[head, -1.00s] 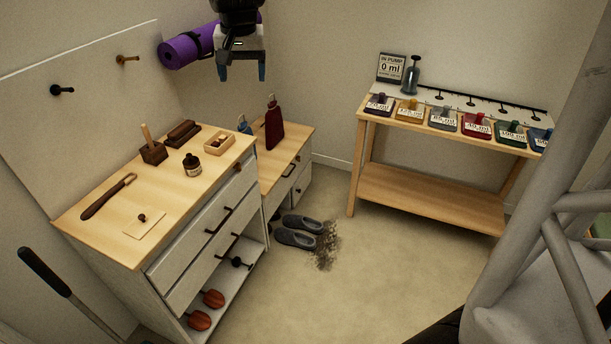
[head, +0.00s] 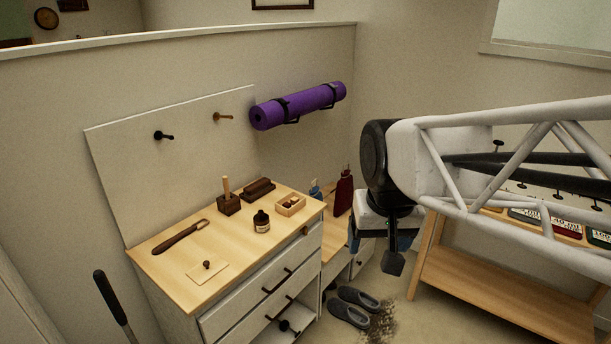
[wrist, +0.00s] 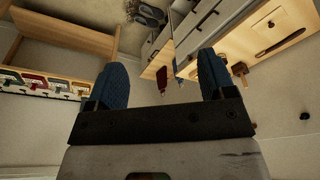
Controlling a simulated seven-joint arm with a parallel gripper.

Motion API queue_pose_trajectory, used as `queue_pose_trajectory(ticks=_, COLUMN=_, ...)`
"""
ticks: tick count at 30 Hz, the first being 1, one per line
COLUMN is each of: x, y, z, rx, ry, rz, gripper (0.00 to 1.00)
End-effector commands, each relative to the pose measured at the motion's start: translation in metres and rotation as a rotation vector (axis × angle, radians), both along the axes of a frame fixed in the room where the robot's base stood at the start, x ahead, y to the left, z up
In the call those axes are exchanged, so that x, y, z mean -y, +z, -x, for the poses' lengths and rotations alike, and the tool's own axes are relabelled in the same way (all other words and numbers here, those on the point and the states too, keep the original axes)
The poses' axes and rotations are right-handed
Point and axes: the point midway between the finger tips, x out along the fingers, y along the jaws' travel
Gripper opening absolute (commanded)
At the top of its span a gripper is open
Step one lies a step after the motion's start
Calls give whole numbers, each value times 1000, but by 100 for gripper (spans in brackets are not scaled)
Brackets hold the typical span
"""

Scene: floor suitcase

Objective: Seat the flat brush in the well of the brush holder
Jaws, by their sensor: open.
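A dark wooden block with a pale stick standing upright in it (head: 229,204) is on the cabinet top; it looks like the brush holder, and I cannot tell whether the stick is a brush. Behind it to the right lies a low dark brown piece (head: 258,189), possibly the flat brush. My gripper (head: 385,243) is right of the cabinet, away from these things. In the wrist view its blue fingers (wrist: 163,75) are wide apart with nothing between them.
A red bottle (head: 344,192) stands beyond. A wooden rack (head: 500,290) is right; shoes (head: 350,309) lie on the floor.

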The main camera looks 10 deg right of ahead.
Motion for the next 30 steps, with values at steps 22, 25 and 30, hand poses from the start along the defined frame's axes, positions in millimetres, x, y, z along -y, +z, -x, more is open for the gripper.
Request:
queue_pose_trajectory(ticks=22, x=6, y=-42, z=77, rx=19, ry=64, rz=20, gripper=76)
queue_pose_trajectory(ticks=25, x=6, y=-42, z=76, rx=19, ry=64, rz=20, gripper=76)
queue_pose_trajectory(ticks=30, x=6, y=-42, z=76, rx=19, ry=64, rz=20, gripper=76)
